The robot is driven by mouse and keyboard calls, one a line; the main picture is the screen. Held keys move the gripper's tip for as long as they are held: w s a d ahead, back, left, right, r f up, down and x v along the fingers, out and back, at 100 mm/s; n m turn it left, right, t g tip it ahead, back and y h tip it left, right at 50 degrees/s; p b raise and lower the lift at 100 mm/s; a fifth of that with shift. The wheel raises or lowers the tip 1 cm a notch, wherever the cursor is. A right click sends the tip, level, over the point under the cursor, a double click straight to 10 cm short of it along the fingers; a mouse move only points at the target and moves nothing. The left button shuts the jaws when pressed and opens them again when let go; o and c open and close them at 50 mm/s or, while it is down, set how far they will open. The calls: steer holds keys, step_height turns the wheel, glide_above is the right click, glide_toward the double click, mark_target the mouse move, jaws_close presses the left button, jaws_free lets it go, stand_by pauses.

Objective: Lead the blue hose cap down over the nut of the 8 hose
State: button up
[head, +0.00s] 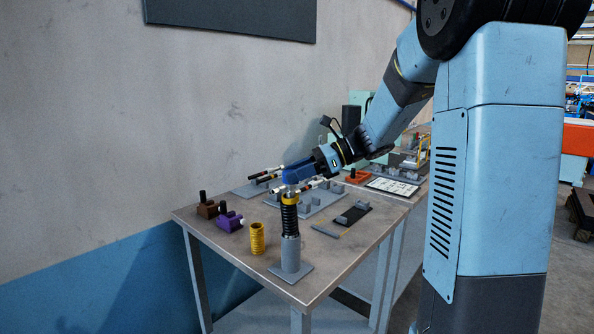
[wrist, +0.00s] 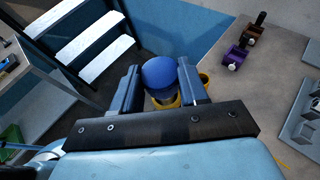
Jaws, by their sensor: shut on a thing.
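The blue hose cap (wrist: 160,72) sits between the two fingers of my gripper (wrist: 161,82) in the wrist view, and the gripper is shut on it. In the head view my gripper (head: 297,174) is over the top of a black ribbed hose (head: 290,216) with a yellow collar (head: 290,198). The hose stands upright on a grey stand (head: 290,254). The collar shows as a yellow ring (wrist: 164,102) close by the cap in the wrist view. The nut is mostly hidden, so I cannot tell whether the cap touches it. No number is legible on the hose.
A yellow ribbed piece (head: 257,239) stands on the table left of the stand. A black plate (head: 353,215) and a white sheet (head: 392,187) lie to the right.

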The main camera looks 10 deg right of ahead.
steer(key=shift+f, duration=0.45)
steer(key=o, duration=1.1)
steer(key=v, duration=1.3)
steer(key=shift+d, duration=0.45)
